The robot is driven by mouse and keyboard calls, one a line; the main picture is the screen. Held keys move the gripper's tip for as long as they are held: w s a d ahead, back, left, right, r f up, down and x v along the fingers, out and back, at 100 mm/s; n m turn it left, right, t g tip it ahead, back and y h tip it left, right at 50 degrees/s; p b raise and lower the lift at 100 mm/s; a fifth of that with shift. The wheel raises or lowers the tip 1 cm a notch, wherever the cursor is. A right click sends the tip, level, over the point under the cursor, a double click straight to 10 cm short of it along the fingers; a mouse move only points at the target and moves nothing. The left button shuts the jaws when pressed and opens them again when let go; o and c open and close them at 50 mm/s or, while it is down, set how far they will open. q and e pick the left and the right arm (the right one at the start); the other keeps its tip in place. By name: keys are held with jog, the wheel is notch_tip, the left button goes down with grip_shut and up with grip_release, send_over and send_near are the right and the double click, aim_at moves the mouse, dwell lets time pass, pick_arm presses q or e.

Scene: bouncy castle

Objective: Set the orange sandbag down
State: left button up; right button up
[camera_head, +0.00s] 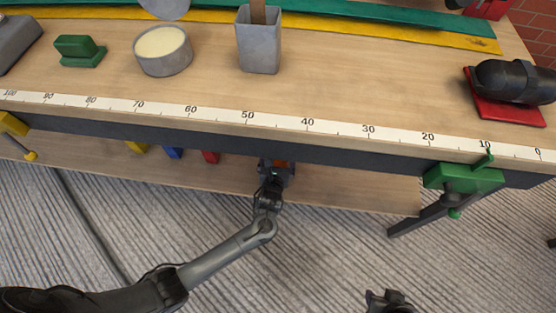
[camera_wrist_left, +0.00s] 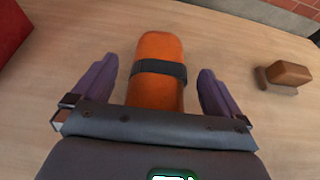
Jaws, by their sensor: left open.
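The orange sandbag (camera_wrist_left: 158,50), with a dark strap around it, lies on the wooden shelf (camera_wrist_left: 226,40) in the left wrist view. My left gripper (camera_wrist_left: 156,66) is open, with one purple finger on each side of the bag and a visible gap on both sides. The near end of the bag is hidden by the gripper body. In the head view my left gripper (camera_head: 275,168) is at the lower shelf under the bench, and only a sliver of orange shows by it. My right gripper (camera_head: 388,300) is partly in view at the bottom edge, its jaws unclear.
The bench top (camera_head: 350,95) overhangs the shelf. Yellow, blue and red blocks (camera_head: 210,157) sit on the shelf left of my left gripper. A green clamp (camera_head: 463,178) hangs at the bench's right. A brown block (camera_wrist_left: 288,73) and a red object (camera_wrist_left: 14,30) flank the bag.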

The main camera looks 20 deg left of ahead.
pick_arm(q)
jog(key=s+d+r+n+g+h+p, duration=0.2)
jog(key=s+r+n+p, duration=0.15)
jog(key=s+n, duration=0.3)
jog(key=s+d+r+n+g+h+p, duration=0.1)
jog(key=s+d+r+n+g+p, duration=0.1)
jog(key=s+n+p, duration=0.35)
jog(key=s+a+r+n+g, duration=0.2)
jog(key=s+a+r+n, duration=0.1)
jog(key=s+r+n, duration=0.3)
jog(key=s+a+r+n+g+h+b, duration=0.1)
jog(key=s+a+r+n+g, duration=0.2)
jog(key=s+r+n, duration=0.3)
jog(key=s+a+n, duration=0.1)
jog(key=s+n, duration=0.4)
jog(key=n, duration=0.1)
jog(key=shift+s+a+n, duration=0.15)
jog(key=shift+n, duration=0.25)
notch_tip(320, 180, up, 66)
jog(key=p, duration=6.5)
jog(key=shift+f, duration=0.2)
